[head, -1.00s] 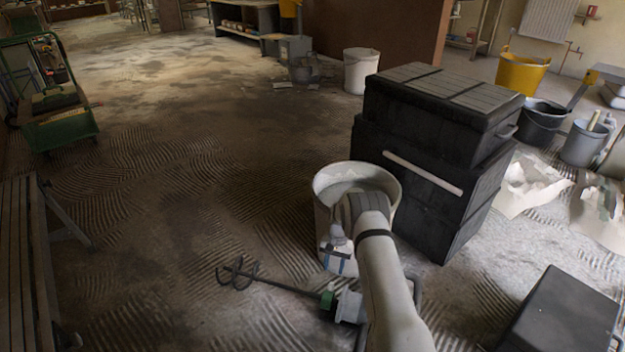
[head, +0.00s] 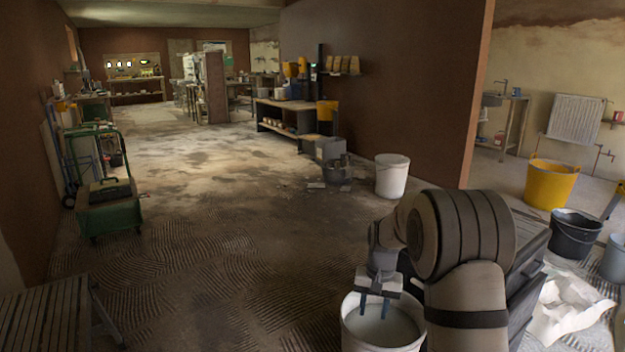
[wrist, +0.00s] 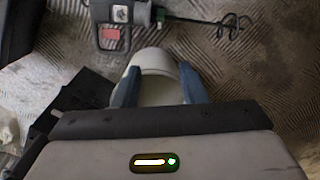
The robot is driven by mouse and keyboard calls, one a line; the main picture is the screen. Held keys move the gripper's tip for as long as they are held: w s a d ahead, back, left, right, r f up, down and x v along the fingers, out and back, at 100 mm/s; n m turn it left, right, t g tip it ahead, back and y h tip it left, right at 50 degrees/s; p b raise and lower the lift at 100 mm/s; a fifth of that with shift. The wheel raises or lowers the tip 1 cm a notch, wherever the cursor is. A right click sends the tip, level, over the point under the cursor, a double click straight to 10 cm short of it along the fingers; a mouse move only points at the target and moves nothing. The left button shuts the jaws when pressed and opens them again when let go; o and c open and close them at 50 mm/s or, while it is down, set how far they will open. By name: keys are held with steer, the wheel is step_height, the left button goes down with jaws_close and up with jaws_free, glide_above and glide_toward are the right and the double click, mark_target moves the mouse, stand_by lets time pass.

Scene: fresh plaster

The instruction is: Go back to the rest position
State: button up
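My gripper (head: 374,306) points down in the head view, with its two blue fingers apart and nothing between them. It hangs over or in front of a white bucket (head: 352,334); the exact height is hard to judge. In the wrist view my gripper (wrist: 159,88) shows its fingers spread on either side of the pale bucket (wrist: 157,62), which lies beyond them. My arm is bent in the lower right of the head view and hides part of the black stacked boxes (head: 530,262).
A mixer (wrist: 195,18) with a black paddle lies on the ridged floor. Another white bucket (head: 391,176), a yellow tub (head: 551,184) and a black bucket (head: 574,234) stand to the right. A green cart (head: 108,205) and slatted bench (head: 45,322) are left. The middle floor is clear.

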steer(key=s+r+n+t+p, duration=0.1)
steer(key=s+r+p, duration=0.4)
steer(key=s+r, duration=0.5)
steer(key=s+r+t+p, duration=0.1)
steer(key=s+r+p, duration=0.55)
steer(key=r, duration=0.75)
steer(key=s+r+n+p, duration=0.1)
steer(key=s+r+p, duration=0.5)
steer(key=s, duration=0.7)
steer(key=shift+s+a+r+n+t+h, duration=0.15)
steer(key=shift+s+r+n+t+h, duration=0.2)
steer(key=shift+r, duration=0.55)
